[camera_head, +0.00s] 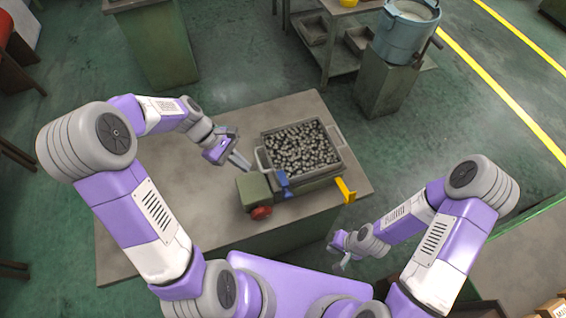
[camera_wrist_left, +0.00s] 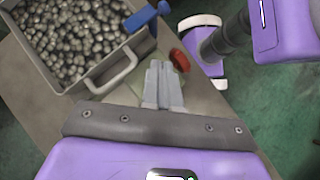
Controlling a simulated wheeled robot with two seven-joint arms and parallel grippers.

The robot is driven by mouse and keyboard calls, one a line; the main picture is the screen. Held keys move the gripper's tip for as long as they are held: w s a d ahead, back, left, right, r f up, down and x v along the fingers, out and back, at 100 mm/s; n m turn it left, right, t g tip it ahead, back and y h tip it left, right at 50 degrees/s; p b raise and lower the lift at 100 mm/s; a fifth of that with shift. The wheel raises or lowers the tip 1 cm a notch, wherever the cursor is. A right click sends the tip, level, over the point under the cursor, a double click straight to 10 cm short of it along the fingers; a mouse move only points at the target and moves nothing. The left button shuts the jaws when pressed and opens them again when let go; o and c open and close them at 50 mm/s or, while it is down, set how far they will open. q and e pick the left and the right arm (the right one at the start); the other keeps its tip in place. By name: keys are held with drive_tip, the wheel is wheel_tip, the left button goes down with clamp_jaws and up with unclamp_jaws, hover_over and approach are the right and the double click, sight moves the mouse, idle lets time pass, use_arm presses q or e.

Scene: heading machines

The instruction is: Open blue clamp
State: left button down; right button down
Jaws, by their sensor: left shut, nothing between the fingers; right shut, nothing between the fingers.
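The blue clamp (camera_head: 283,184) sits at the front left corner of the metal tray (camera_head: 265,150), beside a green block (camera_head: 254,189) with a red knob (camera_head: 261,213). It also shows at the top of the left wrist view (camera_wrist_left: 141,18). My left gripper (camera_head: 242,162) is shut and empty, above the table to the left of the tray and apart from the clamp. Its fingers (camera_wrist_left: 161,70) are together in the left wrist view. My right gripper (camera_head: 339,262) is shut and empty, in front of the table, below the yellow clamp (camera_head: 346,190).
The tray is full of small metal parts (camera_head: 298,146) and has a handle (camera_head: 262,160) on its left side. The table (camera_head: 170,190) is clear on its left. A blue-grey bucket (camera_head: 405,35) on a green stand and a shelf are behind.

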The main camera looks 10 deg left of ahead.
sight(284, 190)
use_arm(q)
drive_tip(key=x, duration=0.9)
drive_tip(key=shift+s+d+f, duration=0.15)
drive_tip(key=shift+s+d, duration=0.15)
drive_tip(key=shift+s+d+f, duration=0.15)
drive_tip(key=shift+s+d, duration=0.05)
drive_tip(key=shift+d, duration=0.8)
drive_tip(key=shift+s+d+f, duration=0.1)
drive_tip(key=shift+s+d, duration=0.1)
drive_tip(key=shift+d, duration=0.75)
use_arm(e)
drive_tip(key=shift+s+r, duration=0.15)
drive_tip(key=shift+s, duration=0.05)
